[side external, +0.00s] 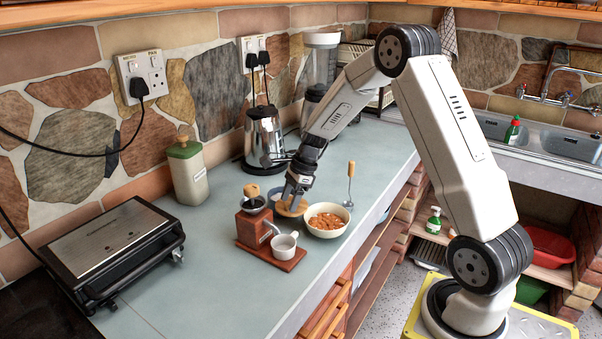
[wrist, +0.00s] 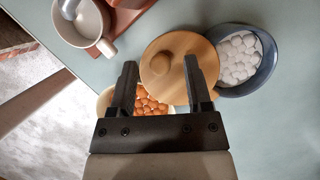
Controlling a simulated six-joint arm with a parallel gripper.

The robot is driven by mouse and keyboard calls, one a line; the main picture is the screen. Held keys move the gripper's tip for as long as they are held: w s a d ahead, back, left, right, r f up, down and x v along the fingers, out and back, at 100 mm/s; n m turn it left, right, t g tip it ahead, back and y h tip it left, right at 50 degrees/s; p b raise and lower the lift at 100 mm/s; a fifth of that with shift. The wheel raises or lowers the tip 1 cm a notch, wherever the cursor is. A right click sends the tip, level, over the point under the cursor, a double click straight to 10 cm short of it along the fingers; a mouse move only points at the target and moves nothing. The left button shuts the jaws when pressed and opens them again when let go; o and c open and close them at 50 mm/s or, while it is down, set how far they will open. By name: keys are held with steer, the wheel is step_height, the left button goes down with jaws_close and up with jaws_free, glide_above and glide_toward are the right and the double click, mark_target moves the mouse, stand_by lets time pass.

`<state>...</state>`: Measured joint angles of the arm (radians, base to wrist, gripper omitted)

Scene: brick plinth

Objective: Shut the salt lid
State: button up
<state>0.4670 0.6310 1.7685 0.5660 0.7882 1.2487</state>
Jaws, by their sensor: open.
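The salt lid, a round wooden disc (wrist: 203,45) with a wooden knob, lies swung to the side of a blue-grey bowl (wrist: 246,93) in the wrist view. The lid overlaps only the bowl's left edge, and white lumpy contents show uncovered. In the side external view the lid (side external: 291,212) shows under my gripper and the bowl (side external: 273,191) is mostly hidden behind it.
A white bowl of orange-brown pieces (side external: 327,220) stands right beside the lid, partly under it in the wrist view. A grinder (side external: 254,227) and a white cup (side external: 284,246) stand close by on a wooden board. The front counter is clear.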

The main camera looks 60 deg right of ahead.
jaws_close()
stand_by(1.4)
